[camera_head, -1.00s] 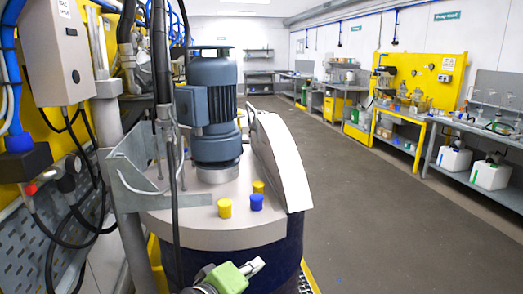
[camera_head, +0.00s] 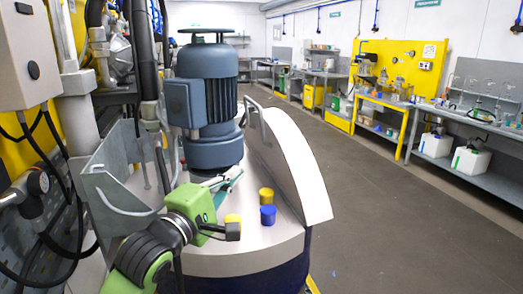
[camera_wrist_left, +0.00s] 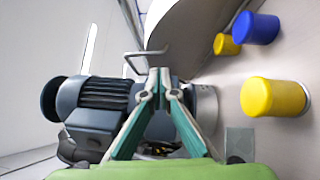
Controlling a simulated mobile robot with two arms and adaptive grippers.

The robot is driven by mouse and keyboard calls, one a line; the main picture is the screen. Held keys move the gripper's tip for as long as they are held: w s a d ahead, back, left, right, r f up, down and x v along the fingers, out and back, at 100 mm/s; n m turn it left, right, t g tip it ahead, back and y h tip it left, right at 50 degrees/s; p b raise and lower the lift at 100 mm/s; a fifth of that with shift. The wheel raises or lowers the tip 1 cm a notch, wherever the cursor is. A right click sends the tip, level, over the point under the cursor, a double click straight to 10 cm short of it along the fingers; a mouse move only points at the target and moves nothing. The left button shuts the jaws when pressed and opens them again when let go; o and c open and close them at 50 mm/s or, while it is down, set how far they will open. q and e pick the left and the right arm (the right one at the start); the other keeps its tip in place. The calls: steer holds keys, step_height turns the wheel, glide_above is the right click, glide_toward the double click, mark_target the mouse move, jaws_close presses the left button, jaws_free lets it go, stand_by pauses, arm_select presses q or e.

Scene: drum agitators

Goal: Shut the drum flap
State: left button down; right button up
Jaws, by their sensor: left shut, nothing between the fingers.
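The drum (camera_head: 250,268) has a pale lid with a tilted-up, curved flap (camera_head: 292,165) along its right side. The flap stands open. Its thin metal handle (camera_head: 252,118) is on the side facing the motor, and also shows in the left wrist view (camera_wrist_left: 136,68). My left gripper (camera_head: 238,174) is over the lid, between the motor and the flap, below the handle in the picture. Its fingers are shut and empty; in the left wrist view the fingertips (camera_wrist_left: 159,72) appear near the handle and the flap's edge (camera_wrist_left: 185,22), apparently not touching. My right gripper is not in view.
A blue-grey motor (camera_head: 205,105) stands on the lid. Yellow (camera_head: 266,194) and blue (camera_head: 268,215) caps sit right of my gripper, with another yellow cap (camera_head: 233,219) partly hidden by it. A metal bracket (camera_head: 115,185) and hoses stand left. The floor at right is clear.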

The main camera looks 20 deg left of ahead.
arm_select(q)
steer(key=w+d+r, duration=0.1)
steer(key=w+d, duration=0.1)
steer(key=p, duration=0.3)
glide_toward(279, 147)
steer(key=w+a, duration=0.2)
steer(key=w, duration=0.2)
steer(key=d, duration=0.1)
steer(key=d+p, duration=0.1)
steer(key=w, duration=0.1)
steer(key=shift+w+d+r+p, duration=0.1)
steer(key=shift+d+r+p, duration=0.25)
steer(key=shift+d, duration=0.05)
steer(key=shift+w+d, duration=0.15)
steer(key=shift+d, duration=0.05)
steer(key=shift+f, duration=0.1)
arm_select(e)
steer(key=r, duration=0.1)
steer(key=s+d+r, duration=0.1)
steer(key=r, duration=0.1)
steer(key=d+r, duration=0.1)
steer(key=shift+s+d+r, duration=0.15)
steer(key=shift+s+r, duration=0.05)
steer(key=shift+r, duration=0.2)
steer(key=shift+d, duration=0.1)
arm_select(q)
steer(key=shift+w, duration=0.1)
